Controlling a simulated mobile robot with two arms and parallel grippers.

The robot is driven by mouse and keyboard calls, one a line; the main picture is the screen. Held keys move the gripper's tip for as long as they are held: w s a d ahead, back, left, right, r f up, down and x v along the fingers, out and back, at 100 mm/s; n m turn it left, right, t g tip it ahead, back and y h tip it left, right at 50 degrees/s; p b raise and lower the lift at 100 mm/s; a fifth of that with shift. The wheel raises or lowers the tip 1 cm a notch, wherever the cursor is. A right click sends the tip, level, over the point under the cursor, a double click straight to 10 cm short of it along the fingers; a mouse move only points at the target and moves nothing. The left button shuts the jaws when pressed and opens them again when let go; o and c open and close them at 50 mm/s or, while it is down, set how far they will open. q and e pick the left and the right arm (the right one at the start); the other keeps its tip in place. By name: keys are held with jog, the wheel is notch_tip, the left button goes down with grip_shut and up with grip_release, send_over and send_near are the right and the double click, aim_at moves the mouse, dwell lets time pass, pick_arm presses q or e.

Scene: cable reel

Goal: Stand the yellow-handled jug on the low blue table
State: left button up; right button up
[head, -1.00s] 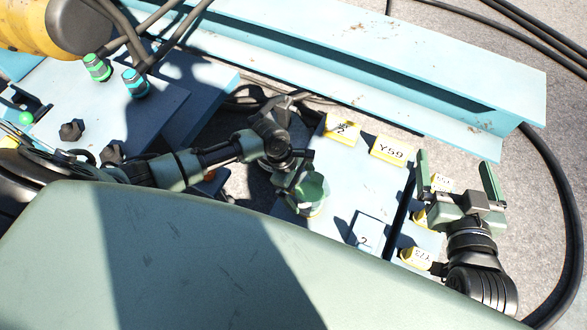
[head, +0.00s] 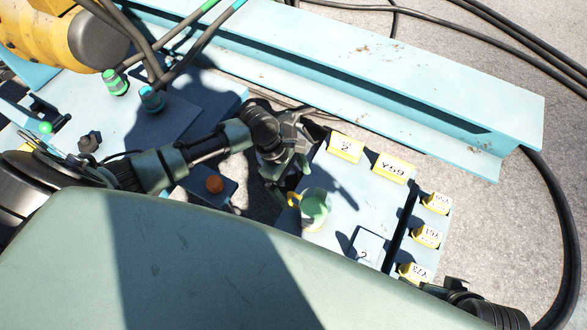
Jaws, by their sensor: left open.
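Yellow label blocks (head: 346,147) stand along the table's far and right sides. A long blue beam (head: 400,75) runs behind. An orange-red knob (head: 214,184) sits on a dark box left of the gripper.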

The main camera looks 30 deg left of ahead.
pick_arm(q)
jog(key=shift+r, duration=0.15)
jog(key=s+d+m, duration=0.1)
jog(key=d+m, duration=0.1)
jog(key=s+d+m, duration=0.2)
jog(key=shift+s+r+m, duration=0.2)
jog(key=shift+s+m, duration=0.05)
jog(key=shift+m, duration=0.05)
jog(key=s+d+r+m+t, duration=0.2)
jog(key=s+r+m, duration=0.15)
jog(key=m, duration=0.25)
jog(key=s+a+r+m+t+y, duration=0.1)
jog(key=s+a+r+m+y, duration=0.3)
jog(key=s+a+m, duration=0.3)
jog(key=shift+a+r+m+t, duration=0.4)
jog(key=shift+a+r+m, duration=0.5)
jog(key=shift+m, duration=0.1)
pick_arm(e)
jog(key=shift+s+d, duration=0.1)
jog(key=shift+s, duration=0.2)
pick_arm(q)
jog(key=shift+s+f, duration=0.1)
pick_arm(e)
jog(key=shift+w, duration=0.1)
